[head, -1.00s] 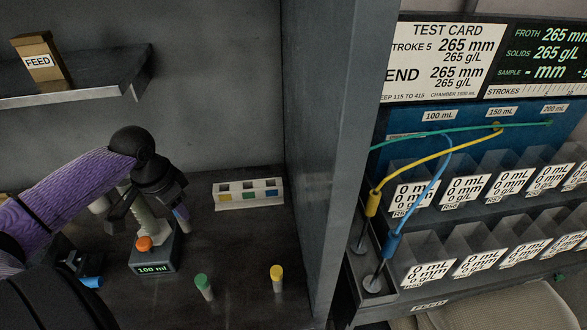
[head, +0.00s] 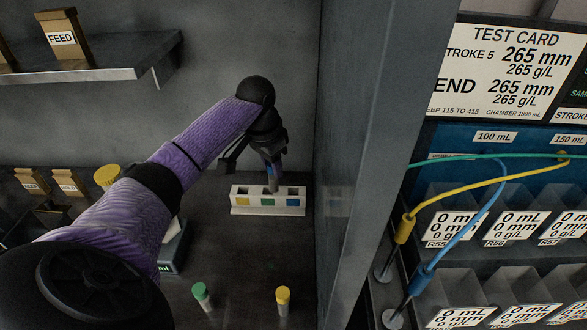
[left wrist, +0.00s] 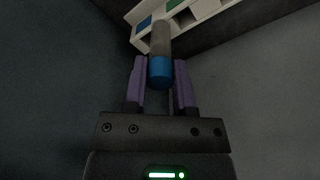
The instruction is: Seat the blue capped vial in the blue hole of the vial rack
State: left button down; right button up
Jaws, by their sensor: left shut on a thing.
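The blue capped vial (left wrist: 160,67) is between the fingers of my left gripper (left wrist: 160,85) in the left wrist view. Its blue cap is toward the wrist and its grey body points away. In the head view my left gripper (head: 268,155) is over the vial rack (head: 240,210), and the vial (head: 272,178) hangs down in front of the middle of the rack. The rack is white, with yellow, green and blue marks; the blue one (head: 293,202) is at the right end. I cannot tell whether the vial touches the rack. My right gripper is not in view.
A green capped vial (head: 201,294) and a yellow capped vial (head: 283,298) stand on the bench in front of the rack. A grey partition wall (head: 355,150) rises right of the rack. A shelf (head: 110,70) is at upper left. A scale (head: 172,250) is partly hidden by my arm.

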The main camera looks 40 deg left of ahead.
pick_arm(q)
jog(key=w+d+b, duration=0.2)
jog(key=w, duration=0.3)
jog(key=f, duration=0.2)
jog(key=f+b, duration=0.1)
jog(key=f, duration=0.4)
jog(key=shift+a+b, duration=0.3)
jog(key=shift+c, duration=2.2)
grip_release()
jog(key=shift+r, duration=0.1)
